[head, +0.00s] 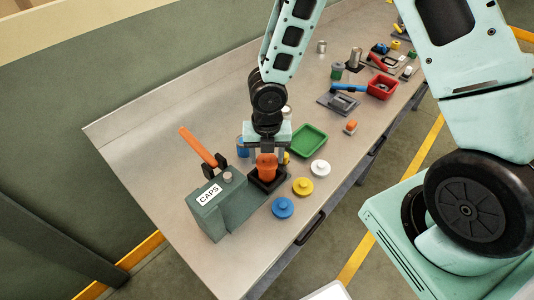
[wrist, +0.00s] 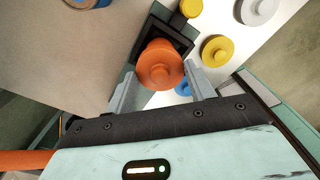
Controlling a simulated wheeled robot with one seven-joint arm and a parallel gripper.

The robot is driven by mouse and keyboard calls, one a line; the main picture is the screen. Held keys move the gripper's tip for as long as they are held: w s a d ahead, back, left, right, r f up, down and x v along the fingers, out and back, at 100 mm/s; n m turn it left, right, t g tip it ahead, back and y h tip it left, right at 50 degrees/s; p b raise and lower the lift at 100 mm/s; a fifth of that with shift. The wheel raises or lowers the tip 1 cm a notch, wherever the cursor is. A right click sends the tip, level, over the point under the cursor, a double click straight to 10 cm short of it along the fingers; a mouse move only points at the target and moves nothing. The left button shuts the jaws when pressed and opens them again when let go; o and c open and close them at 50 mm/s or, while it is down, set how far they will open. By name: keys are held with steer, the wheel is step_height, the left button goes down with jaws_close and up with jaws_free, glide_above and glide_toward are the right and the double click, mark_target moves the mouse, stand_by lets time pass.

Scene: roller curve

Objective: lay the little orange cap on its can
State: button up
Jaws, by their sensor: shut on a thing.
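My gripper (head: 267,151) points down over the black square holder (head: 256,186) and is shut on the little orange cap (wrist: 161,74), a round disc with a knob. The cap sits between the two fingers in the wrist view. The orange can (head: 266,172) stands upright in the holder, directly below my gripper. The cap appears over the can's top, and the can's orange side shows past it in the wrist view. I cannot tell whether the cap touches the rim or is a little above it.
A green press labelled CAPS (head: 225,210) with an orange lever (head: 203,147) stands close on the left. Blue (head: 283,208), yellow (head: 303,187) and white (head: 320,168) caps lie right of the holder. A green tray (head: 310,140) is behind. The table's left end is clear.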

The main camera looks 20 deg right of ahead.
steer(key=o, duration=1.5)
steer(key=shift+r, duration=0.1)
steer(key=shift+r+p, duration=3.5)
steer(key=shift+p, duration=0.1)
